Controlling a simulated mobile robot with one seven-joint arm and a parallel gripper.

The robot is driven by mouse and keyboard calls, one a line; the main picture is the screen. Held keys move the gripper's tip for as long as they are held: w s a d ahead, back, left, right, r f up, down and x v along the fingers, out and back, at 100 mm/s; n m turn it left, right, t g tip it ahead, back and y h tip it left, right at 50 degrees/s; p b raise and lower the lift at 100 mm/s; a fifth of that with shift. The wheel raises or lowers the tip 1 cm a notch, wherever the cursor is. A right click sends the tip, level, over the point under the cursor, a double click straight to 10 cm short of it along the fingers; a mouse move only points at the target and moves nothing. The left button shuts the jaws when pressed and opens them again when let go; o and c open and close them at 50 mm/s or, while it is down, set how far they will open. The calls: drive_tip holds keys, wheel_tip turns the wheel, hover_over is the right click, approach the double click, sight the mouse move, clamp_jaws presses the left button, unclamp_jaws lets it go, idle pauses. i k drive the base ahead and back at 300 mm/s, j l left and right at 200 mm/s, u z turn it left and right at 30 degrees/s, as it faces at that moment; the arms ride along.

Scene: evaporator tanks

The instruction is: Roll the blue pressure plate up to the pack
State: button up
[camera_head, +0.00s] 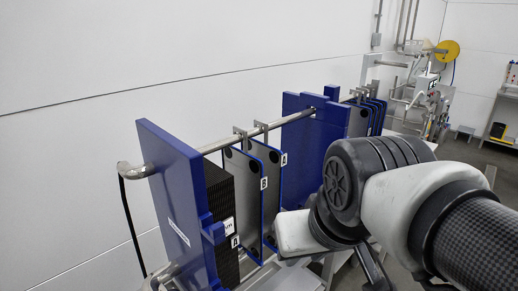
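The blue pressure plate (303,133) is a thick upright slab. It hangs on the steel top rail (222,143), about midway along the frame. The dark pack (221,203) stands against the blue end plate (177,200) at the near left. My arm crosses the right side and covers the lower right of the pressure plate. My gripper is not visible; no fingertips show.
Several more thin plates (369,116) hang behind the pressure plate. A white wall (100,60) runs along the left. A steel stand with a yellow disc (448,51) and a shelf unit (503,117) stand at the back right, with grey floor before them.

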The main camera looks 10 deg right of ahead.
sight(306, 141)
drive_tip(key=z, duration=0.8)
drive_tip(key=i+l, duration=0.1)
drive_tip(key=l, duration=0.25)
drive_tip(key=i+l+u, duration=0.1)
drive_tip(key=l, duration=0.3)
drive_tip(key=i+l, duration=0.15)
drive_tip(key=l, duration=0.25)
drive_tip(key=i+l+u, duration=0.1)
drive_tip(key=l, duration=0.25)
